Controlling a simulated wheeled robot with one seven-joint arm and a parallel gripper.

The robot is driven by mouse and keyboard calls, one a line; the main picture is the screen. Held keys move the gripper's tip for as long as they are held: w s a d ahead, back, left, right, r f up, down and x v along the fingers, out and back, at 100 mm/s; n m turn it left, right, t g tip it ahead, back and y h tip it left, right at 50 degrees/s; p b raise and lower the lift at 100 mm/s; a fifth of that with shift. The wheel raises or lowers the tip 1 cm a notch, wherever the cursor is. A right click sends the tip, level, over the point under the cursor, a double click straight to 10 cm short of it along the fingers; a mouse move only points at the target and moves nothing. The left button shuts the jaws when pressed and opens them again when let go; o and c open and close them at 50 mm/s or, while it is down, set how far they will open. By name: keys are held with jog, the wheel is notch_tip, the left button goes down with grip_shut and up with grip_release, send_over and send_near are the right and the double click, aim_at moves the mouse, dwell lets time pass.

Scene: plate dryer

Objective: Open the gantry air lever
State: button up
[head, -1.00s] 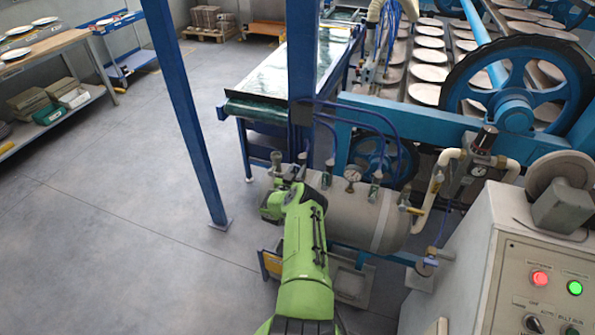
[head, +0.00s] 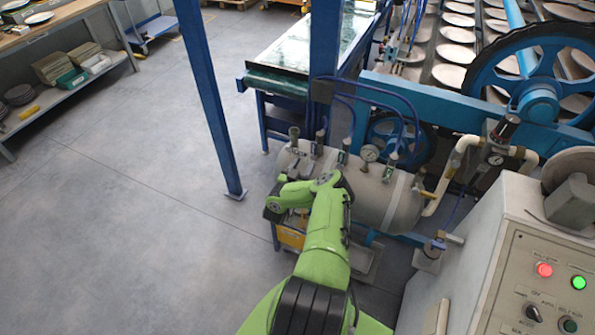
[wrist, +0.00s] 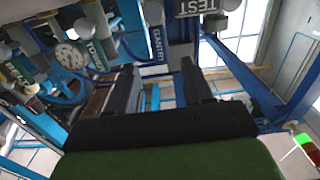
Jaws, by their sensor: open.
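The GANTRY label (wrist: 157,45) is a dark tag with pale letters at top centre of the wrist view, beyond my fingertips. A grey valve part (wrist: 154,13) shows above it; its lever position is unclear. In the head view several small valves stand along the top of the grey air tank (head: 400,208); the second from the left (head: 318,143) seems to be the gantry one. My gripper (wrist: 160,68) is open and empty, its two dark fingers pointing toward the GANTRY label, apparently without touching it. In the head view my green arm hides the fingers.
A TEST label (wrist: 194,8) and a pressure gauge (wrist: 69,55) flank the gantry valve. The gauge also shows on the tank (head: 370,153). A blue post (head: 323,60) and hoses rise behind the tank. A control cabinet (head: 475,250) stands right; open floor (head: 130,220) lies left.

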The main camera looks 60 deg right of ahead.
jog(key=s+a, duration=0.1)
jog(key=a, duration=0.5)
dwell(0.3)
